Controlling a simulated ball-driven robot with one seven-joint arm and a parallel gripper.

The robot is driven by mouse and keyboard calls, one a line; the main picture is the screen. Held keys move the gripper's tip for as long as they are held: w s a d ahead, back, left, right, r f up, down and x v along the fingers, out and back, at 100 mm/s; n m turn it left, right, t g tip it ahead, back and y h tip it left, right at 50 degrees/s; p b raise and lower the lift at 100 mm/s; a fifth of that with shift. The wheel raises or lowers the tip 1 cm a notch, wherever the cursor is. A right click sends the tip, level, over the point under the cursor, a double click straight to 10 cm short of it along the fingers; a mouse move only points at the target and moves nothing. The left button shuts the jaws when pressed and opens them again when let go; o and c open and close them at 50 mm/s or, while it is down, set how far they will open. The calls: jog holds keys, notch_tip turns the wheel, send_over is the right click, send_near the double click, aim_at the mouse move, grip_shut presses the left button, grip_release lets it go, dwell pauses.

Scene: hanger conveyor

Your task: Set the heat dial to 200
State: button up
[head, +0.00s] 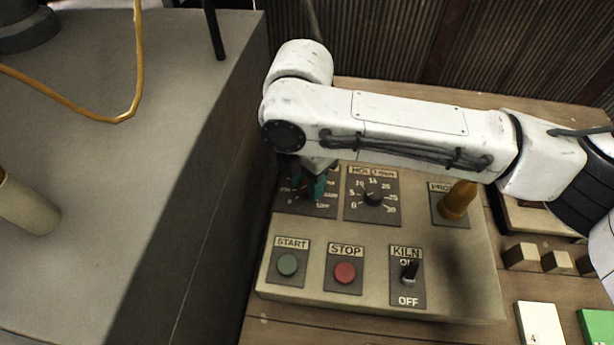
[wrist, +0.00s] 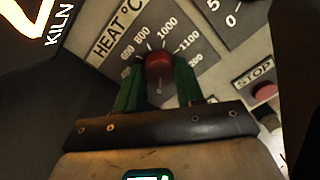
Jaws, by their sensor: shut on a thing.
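The heat dial is a red knob (wrist: 158,62) on a dark plate labelled HEAT °C in the wrist view. Marks 600, 800, 1000 and 1100 show around it, and one at the right reads "200", perhaps with its first digit unclear. My gripper (wrist: 159,72) has its two green fingers shut on the knob, one on each side. Which mark the knob points to cannot be told. In the head view my gripper (head: 316,187) covers most of the heat dial's plate (head: 290,206), at the panel's upper left.
The panel (head: 375,235) also holds a HOLD dial (head: 373,198), a green START button (head: 288,264), a red STOP button (head: 345,273), a KILN switch (head: 409,272) and a brown knob (head: 457,200). A grey block (head: 110,120) stands close at the left. My arm spans above the panel.

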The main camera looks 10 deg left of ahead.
jog(key=shift+c, duration=0.7)
jog(key=shift+r+m+p, duration=0.1)
jog(key=shift+m+p, duration=0.2)
jog(key=shift+p, duration=0.15)
jog(key=m+p, duration=0.2)
jog(key=shift+r+m+p, duration=0.1)
jog(key=shift+m+p, duration=0.2)
jog(key=shift+p, duration=0.1)
jog(key=shift+w+m+p, duration=0.1)
jog(key=shift+m+p, duration=1.7)
jog(key=shift+m, duration=0.3)
jog(key=o, duration=1)
jog(key=shift+o, duration=0.2)
